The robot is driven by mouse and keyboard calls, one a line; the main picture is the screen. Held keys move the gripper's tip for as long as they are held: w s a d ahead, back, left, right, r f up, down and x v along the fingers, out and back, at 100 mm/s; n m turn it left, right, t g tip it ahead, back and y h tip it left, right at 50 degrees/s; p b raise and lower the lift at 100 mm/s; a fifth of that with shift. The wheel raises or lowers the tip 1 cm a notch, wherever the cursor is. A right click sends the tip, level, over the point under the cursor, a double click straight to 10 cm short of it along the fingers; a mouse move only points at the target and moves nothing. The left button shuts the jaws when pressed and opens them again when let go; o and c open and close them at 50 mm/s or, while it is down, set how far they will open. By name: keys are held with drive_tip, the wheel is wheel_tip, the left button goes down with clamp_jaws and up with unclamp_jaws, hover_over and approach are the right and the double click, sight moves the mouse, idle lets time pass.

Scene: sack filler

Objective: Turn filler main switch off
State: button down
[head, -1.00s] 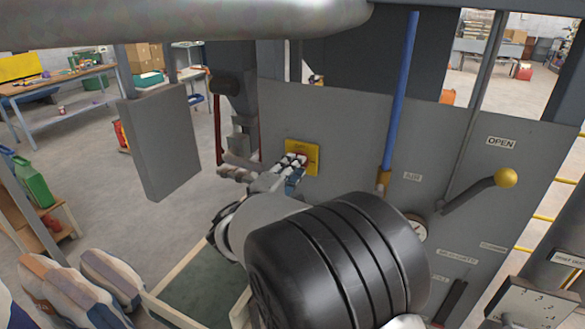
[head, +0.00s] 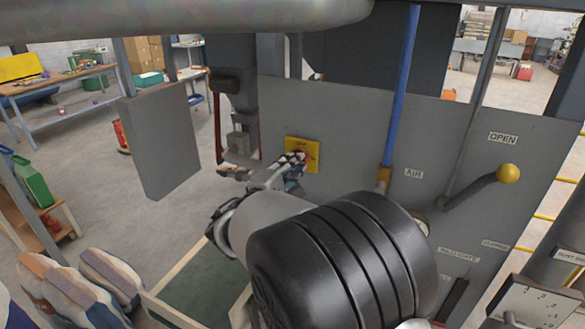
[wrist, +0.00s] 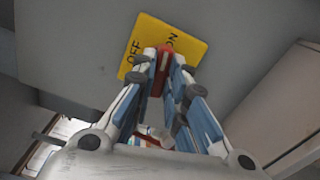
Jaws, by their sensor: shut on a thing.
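The filler main switch is a red handle (wrist: 162,70) on a yellow plate (wrist: 196,50) fixed to the grey panel. In the wrist view the plate reads OFF on the left and ON on the right, and the handle shows between the two words. My gripper (wrist: 160,62) is shut on the red handle, one finger on each side. In the head view, my gripper (head: 298,160) meets the yellow plate (head: 313,155), and its fingers cover part of the plate and most of the handle. I cannot tell the handle's exact setting.
On the same panel, right of the plate, are a blue pipe (head: 402,90) and a black lever with a yellow ball (head: 508,174). A grey box (head: 158,142) stands to the left. Filled sacks (head: 62,290) lie at the lower left.

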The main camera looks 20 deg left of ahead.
drive_tip(key=shift+n+p, duration=1.55)
drive_tip(key=shift+n, duration=6.25)
drive_tip(key=c, duration=1.6)
unclamp_jaws()
drive_tip(key=s+a, duration=0.1)
drive_tip(key=s, duration=1.1)
